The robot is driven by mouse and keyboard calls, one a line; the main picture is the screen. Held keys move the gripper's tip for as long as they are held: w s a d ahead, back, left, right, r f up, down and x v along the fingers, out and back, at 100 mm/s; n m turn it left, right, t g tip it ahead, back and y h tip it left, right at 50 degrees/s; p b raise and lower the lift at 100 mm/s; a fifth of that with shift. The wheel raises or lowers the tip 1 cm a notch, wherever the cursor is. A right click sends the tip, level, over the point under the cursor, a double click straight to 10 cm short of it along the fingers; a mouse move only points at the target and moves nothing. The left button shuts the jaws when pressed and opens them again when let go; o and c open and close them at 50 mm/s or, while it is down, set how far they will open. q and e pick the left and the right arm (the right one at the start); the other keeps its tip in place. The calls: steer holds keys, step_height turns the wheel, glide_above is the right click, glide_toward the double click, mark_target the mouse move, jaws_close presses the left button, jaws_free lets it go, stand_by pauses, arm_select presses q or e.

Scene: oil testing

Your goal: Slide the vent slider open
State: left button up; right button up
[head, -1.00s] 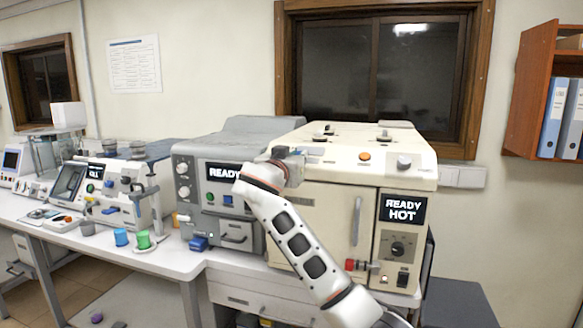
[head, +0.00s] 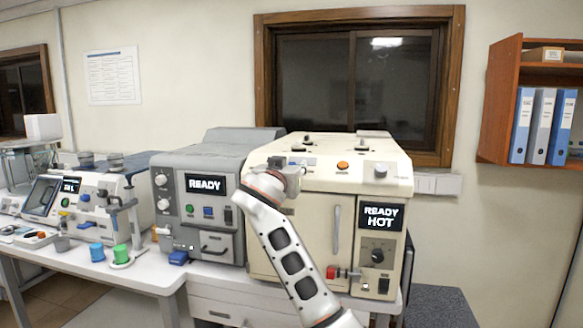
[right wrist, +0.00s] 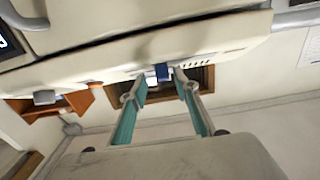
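The vent slider is a small dark blue tab (right wrist: 162,72) on a pale plate in the cream oven's top, in the right wrist view. Short vent slots (right wrist: 225,62) run beside it. My right gripper (right wrist: 161,78) is open, with its teal-padded fingers on either side of the tab. I cannot tell whether either finger touches it. In the head view my right gripper (head: 287,172) is at the upper left front of the cream oven (head: 305,225), and the arm hides part of the oven front. My left gripper is not in view.
The oven has an orange button (head: 343,165), a grey knob (head: 380,171) and a "READY HOT" display (head: 382,215). A grey "READY" machine (head: 205,215) stands close on the left. The wall and window (head: 355,80) are behind. A binder shelf (head: 497,105) hangs at right.

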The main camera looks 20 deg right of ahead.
steer(key=shift+a, duration=0.15)
steer(key=v, duration=0.7)
steer(key=shift+s, duration=0.25)
